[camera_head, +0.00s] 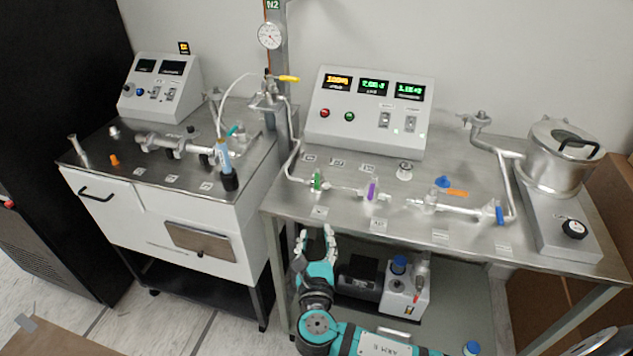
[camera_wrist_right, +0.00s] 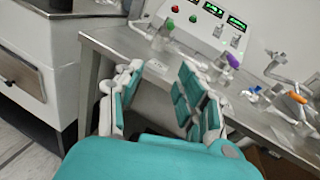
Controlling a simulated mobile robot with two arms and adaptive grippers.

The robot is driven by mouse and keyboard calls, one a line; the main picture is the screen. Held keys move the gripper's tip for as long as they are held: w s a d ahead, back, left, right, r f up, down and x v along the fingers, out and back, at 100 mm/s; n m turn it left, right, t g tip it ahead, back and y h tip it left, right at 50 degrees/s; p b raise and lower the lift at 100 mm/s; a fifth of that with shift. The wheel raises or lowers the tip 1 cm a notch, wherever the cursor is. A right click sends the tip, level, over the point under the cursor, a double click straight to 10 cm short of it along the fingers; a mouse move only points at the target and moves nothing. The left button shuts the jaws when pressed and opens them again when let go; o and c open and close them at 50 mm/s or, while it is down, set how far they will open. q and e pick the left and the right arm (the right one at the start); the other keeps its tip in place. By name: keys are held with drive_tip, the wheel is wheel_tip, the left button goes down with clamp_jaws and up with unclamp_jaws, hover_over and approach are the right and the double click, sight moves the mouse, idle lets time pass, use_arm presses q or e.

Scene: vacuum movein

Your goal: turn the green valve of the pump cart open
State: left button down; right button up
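The green valve (camera_head: 317,181) sits on the pipe run at the front left of the right steel cart (camera_head: 268,204). Its small green handle stands upright. In the right wrist view the green valve (camera_wrist_right: 168,24) shows beyond the fingers, small and near the top. My right gripper (camera_head: 316,240) is in front of the cart's front edge, below and apart from the valve. In the right wrist view its two fingers (camera_wrist_right: 163,72) are spread with nothing between them. My left gripper is not in view.
A purple valve (camera_head: 372,190) stands just right of the green one, and a blue valve (camera_head: 499,212) farther right. A control box (camera_head: 369,108) with lit displays stands behind. A steel post (camera_head: 290,130) rises at the left. A pump (camera_head: 406,292) sits on the lower shelf.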

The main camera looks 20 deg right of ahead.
sight(317, 176)
drive_tip(key=shift+n+t+h, duration=0.3)
drive_tip(key=shift+n, duration=0.1)
drive_tip(key=r+x, duration=0.1)
drive_tip(key=x, duration=0.4)
drive_tip(key=r+p+x, duration=0.1)
drive_tip(key=x, duration=0.5)
drive_tip(key=r+p+x, duration=0.1)
drive_tip(key=x, duration=0.4)
drive_tip(key=shift+w+d, duration=0.15)
drive_tip(key=shift+w, duration=0.25)
drive_tip(key=shift+c, duration=0.2)
clamp_jaws()
